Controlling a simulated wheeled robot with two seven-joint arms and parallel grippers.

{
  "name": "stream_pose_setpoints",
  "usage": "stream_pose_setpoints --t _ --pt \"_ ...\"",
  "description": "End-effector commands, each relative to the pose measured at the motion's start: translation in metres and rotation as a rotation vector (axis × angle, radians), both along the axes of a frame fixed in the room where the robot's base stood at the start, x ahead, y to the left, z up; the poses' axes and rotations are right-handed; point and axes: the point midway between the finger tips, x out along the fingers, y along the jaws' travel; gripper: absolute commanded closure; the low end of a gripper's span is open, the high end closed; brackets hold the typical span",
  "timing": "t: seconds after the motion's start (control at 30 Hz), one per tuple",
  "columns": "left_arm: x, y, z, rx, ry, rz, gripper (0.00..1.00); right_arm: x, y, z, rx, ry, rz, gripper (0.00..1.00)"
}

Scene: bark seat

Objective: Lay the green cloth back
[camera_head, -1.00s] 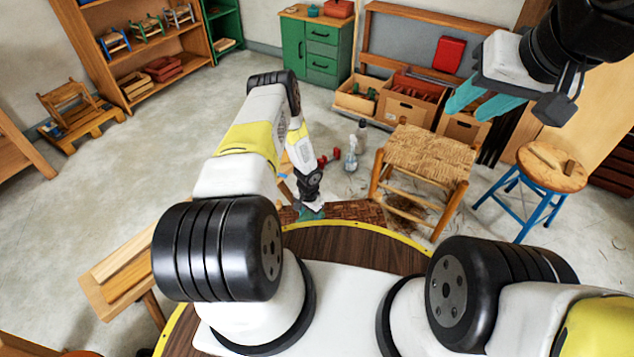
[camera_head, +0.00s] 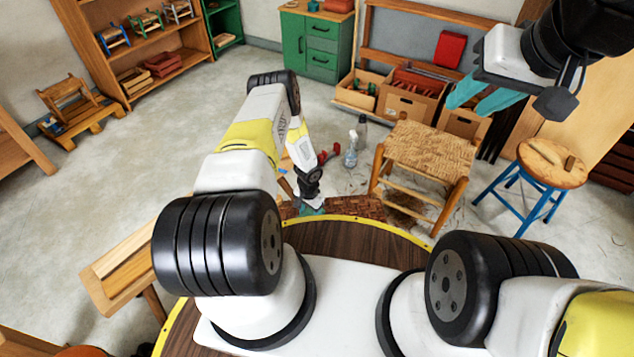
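I cannot make out a green cloth clearly in the head view. My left gripper (camera_head: 311,209) points down at the far edge of my round base, by a reddish-brown bark strip (camera_head: 355,208). A small green-teal patch shows there; I cannot tell whether it is finger or cloth, and the fingertips are too small to read. My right gripper (camera_head: 478,101) is raised at the upper right, its two teal fingers apart with nothing between them. A stool with a woven seat (camera_head: 430,148) stands beyond the bark strip, below and left of the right gripper.
A blue-legged round stool (camera_head: 553,162) stands at the right. A spray bottle (camera_head: 351,152) stands on the floor left of the woven stool. Boxes (camera_head: 407,105) and a green cabinet (camera_head: 318,48) are behind. A wooden bench (camera_head: 125,272) is at lower left.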

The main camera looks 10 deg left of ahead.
Motion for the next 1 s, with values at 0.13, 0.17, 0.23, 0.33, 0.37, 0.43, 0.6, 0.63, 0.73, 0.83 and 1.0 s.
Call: stream_pose_setpoints --t 0.13,0.17,0.23,0.33,0.37,0.43,0.6,0.63,0.73,0.83,1.0 --pt "0.000 0.000 -0.002 0.000 0.000 0.001 0.74 0.000 0.000 0.000 0.000 0.000 0.000 0.64" --pt "0.000 0.000 -0.003 0.000 0.000 0.001 0.74 0.000 0.000 0.000 0.000 0.000 0.000 0.64" --pt "0.000 0.000 -0.004 0.000 0.000 0.001 0.74 0.000 0.000 0.000 0.000 0.000 0.000 0.64" --pt "0.000 0.000 -0.005 0.000 0.000 0.001 0.74 0.000 0.000 0.000 0.000 0.000 0.000 0.64" --pt "0.000 0.000 -0.005 0.000 0.000 0.001 0.36 0.000 0.000 0.000 0.000 0.000 0.000 0.64" --pt "0.000 0.000 -0.005 0.000 0.000 0.001 0.22 0.000 0.000 0.000 0.000 0.000 0.000 0.64" --pt "0.000 0.000 -0.005 0.000 0.000 0.000 0.16 0.000 0.000 0.000 0.000 0.000 0.000 0.64" --pt "0.000 0.000 -0.005 0.000 0.000 0.000 0.16 0.000 0.000 0.000 0.000 0.000 0.000 0.64" --pt "0.000 0.000 -0.005 0.000 0.000 0.000 0.16 0.000 0.000 0.000 0.000 0.000 0.000 0.64" --pt "0.001 0.000 0.000 0.000 -0.001 0.000 0.16 0.000 0.000 0.000 0.000 0.000 0.000 0.64" --pt "0.002 0.000 0.025 0.001 -0.003 -0.001 0.16 0.000 0.000 0.000 0.000 0.000 0.000 0.64"
